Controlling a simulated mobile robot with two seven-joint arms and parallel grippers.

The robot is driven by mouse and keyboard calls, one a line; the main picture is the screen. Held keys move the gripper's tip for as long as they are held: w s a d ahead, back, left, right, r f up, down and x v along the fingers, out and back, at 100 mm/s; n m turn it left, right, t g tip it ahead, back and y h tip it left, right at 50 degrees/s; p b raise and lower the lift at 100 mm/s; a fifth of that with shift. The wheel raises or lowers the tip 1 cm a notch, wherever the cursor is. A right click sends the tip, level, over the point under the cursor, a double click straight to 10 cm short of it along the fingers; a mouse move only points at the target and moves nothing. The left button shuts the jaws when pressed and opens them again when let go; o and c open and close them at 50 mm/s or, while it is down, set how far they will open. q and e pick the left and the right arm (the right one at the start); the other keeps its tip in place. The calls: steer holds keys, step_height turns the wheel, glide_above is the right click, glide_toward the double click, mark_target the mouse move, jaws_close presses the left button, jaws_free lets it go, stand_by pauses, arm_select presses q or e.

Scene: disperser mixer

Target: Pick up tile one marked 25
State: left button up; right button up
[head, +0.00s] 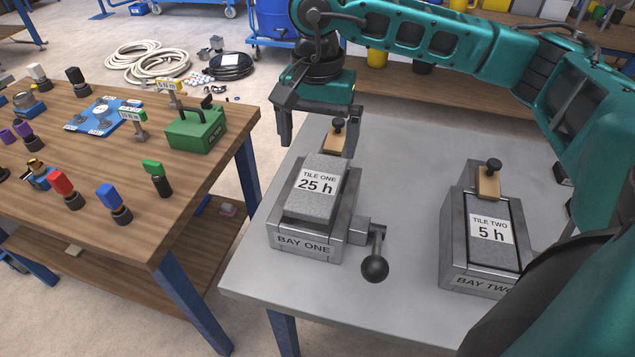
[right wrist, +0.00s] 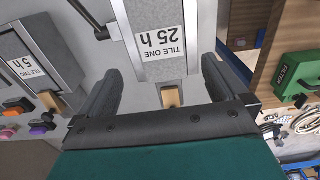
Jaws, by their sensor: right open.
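Tile one (head: 318,206) is a grey block with a white label reading "TILE ONE 25 h". It sits in the metal holder marked BAY ONE (head: 296,245), its top standing above the holder's sides. My right gripper (head: 318,150) is open and empty above the far end of the bay, with its fingers apart and pointing down. In the right wrist view, tile one (right wrist: 158,68) shows upside down between and beyond the two open fingers (right wrist: 160,78). I see no contact between fingers and tile. My left gripper is not in view.
A crank with a black ball (head: 375,269) sticks out right of bay one. Tile two (head: 492,240), marked 5 h, lies in bay two to the right. A wooden table (head: 185,215) with a green box (head: 196,130) and coloured parts stands left.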

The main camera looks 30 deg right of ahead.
mark_target(317, 181)
step_height(317, 181, down, 9)
stand_by(0.5)
steer(key=shift+c, duration=0.4)
steer(key=shift+w+r, duration=0.1)
steer(key=c, duration=1.2)
